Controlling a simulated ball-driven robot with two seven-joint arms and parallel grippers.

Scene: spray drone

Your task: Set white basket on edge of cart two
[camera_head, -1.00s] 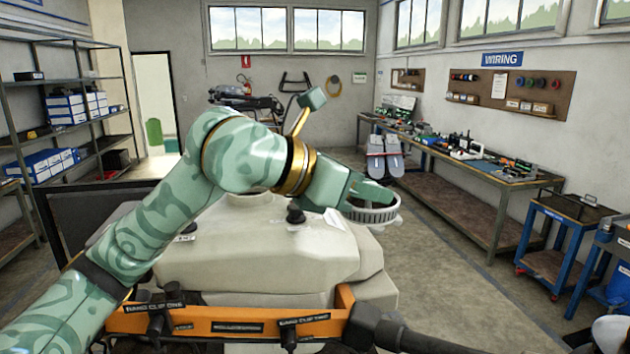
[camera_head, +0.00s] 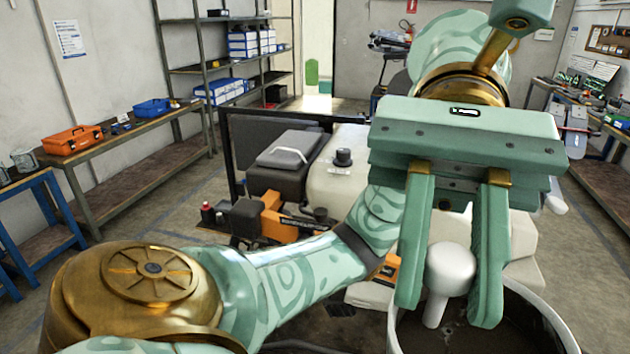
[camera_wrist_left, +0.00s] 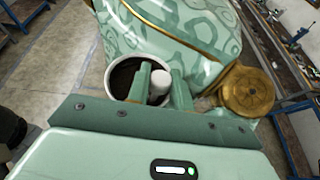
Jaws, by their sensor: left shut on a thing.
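My left gripper (camera_head: 447,305) hangs fingers down, close to the camera on the right of the head view. Its two green fingers are shut on a white rounded knob. The knob stands over the middle of the white basket (camera_head: 546,310), a round vessel with a pale rim and dark inside, cut off by the bottom edge. I take the knob as its handle; the join is hard to see. The left wrist view also shows the basket (camera_wrist_left: 112,75) below the gripper (camera_wrist_left: 161,80). My right gripper is not in view. I cannot tell which cart is cart two.
The spray drone's white tank (camera_head: 335,185) with orange frame parts stands behind my left arm. At the left are a blue-legged stand (camera_head: 45,225) and a bench with an orange toolbox (camera_head: 73,140) and a blue box (camera_head: 151,107). Open floor lies between bench and drone.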

